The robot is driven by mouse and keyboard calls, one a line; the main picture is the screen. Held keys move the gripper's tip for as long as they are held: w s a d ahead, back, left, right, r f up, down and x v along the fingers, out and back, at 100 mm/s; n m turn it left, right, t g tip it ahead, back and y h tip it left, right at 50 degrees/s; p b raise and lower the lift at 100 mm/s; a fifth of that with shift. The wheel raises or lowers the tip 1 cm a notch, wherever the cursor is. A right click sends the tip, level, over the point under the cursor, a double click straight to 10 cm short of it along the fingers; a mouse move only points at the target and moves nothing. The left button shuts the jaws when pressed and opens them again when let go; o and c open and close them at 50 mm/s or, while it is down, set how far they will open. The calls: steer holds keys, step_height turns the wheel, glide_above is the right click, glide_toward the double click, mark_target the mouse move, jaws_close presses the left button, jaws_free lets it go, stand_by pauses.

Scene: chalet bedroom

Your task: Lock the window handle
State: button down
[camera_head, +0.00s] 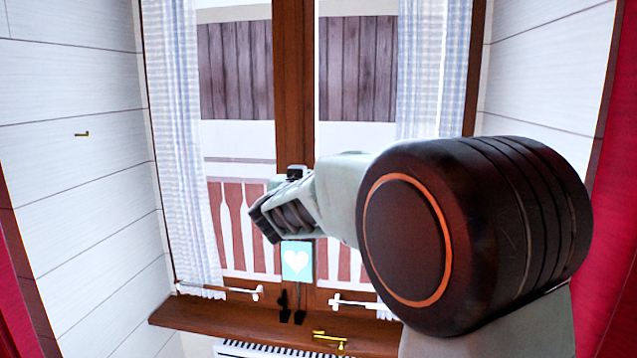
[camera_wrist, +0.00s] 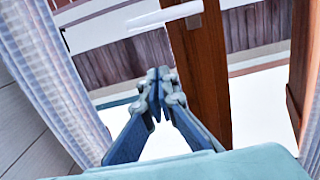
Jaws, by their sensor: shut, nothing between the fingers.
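My gripper (camera_wrist: 158,78) is shut and empty in the wrist view, its blue-grey fingertips together. It is before the window, left of the brown wooden post (camera_wrist: 203,85). In the head view my arm reaches in front of the window's brown centre post (camera_head: 294,80), and the fingers cannot be made out. I cannot make out a window handle for certain; my arm covers part of the post. A small brass handle-shaped piece (camera_head: 330,338) shows low, by the front of the sill. No contact between the fingers and a handle shows.
Pale checked curtains (camera_head: 178,130) hang at both sides. White rods (camera_head: 235,291) show low on both panes, and a white bar (camera_wrist: 165,18) crosses the top of the wrist view. The wooden sill (camera_head: 200,318) is below.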

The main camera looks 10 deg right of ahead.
steer(key=w+d+f+p, duration=0.1)
steer(key=w+d+f, duration=0.2)
steer(key=w, duration=0.7)
steer(key=shift+d+f, duration=0.2)
steer(key=shift+f, duration=0.5)
steer(key=shift+w+f, duration=0.1)
steer(key=shift+f+m+b, duration=0.2)
steer(key=shift+m+b, duration=0.1)
steer(key=shift+b, duration=0.05)
